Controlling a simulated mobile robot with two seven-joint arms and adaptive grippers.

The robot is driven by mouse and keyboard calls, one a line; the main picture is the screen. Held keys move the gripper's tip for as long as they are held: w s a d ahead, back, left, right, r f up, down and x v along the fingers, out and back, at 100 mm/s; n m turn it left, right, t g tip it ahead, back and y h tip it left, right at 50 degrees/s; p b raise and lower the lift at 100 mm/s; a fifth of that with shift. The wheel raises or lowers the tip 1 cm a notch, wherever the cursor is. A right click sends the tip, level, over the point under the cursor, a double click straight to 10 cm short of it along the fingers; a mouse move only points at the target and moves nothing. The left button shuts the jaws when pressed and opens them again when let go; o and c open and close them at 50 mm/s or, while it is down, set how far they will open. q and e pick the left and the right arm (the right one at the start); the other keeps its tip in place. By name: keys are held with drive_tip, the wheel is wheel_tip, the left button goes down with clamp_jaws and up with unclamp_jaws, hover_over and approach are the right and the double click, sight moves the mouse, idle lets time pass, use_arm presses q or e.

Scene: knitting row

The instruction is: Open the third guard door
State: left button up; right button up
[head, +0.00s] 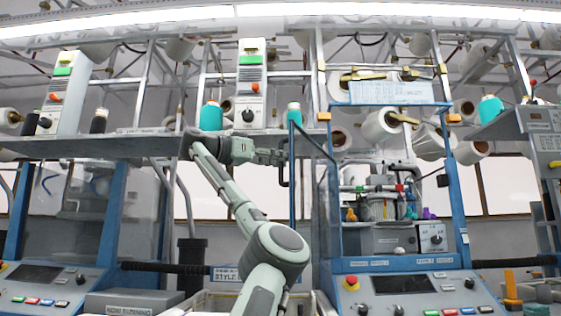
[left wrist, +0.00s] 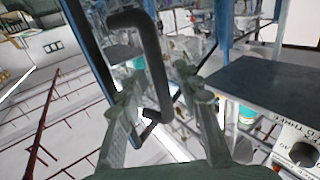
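A blue-framed guard door (head: 292,205) with a clear pane stands swung out at the left side of the blue-framed machine (head: 391,262) right of centre in the head view. Its machine front is uncovered. A black bar handle (head: 284,178) is on the door, and it also shows large in the left wrist view (left wrist: 152,60). My left gripper (head: 278,157) is at the handle. In the left wrist view its two fingers (left wrist: 165,105) stand apart on either side of the handle bar, with gaps visible. My right gripper is in neither view.
A grey shelf (head: 100,145) with yarn cones and control boxes runs behind my left arm, and its edge is close in the left wrist view (left wrist: 265,85). Another machine's control panel (head: 50,285) is at lower left. Yarn cones (head: 382,127) hang above the opening.

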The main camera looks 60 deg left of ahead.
use_arm(q)
drive_tip(key=s, duration=0.7)
drive_tip(key=shift+s+d, duration=0.25)
drive_tip(key=shift+d, duration=0.2)
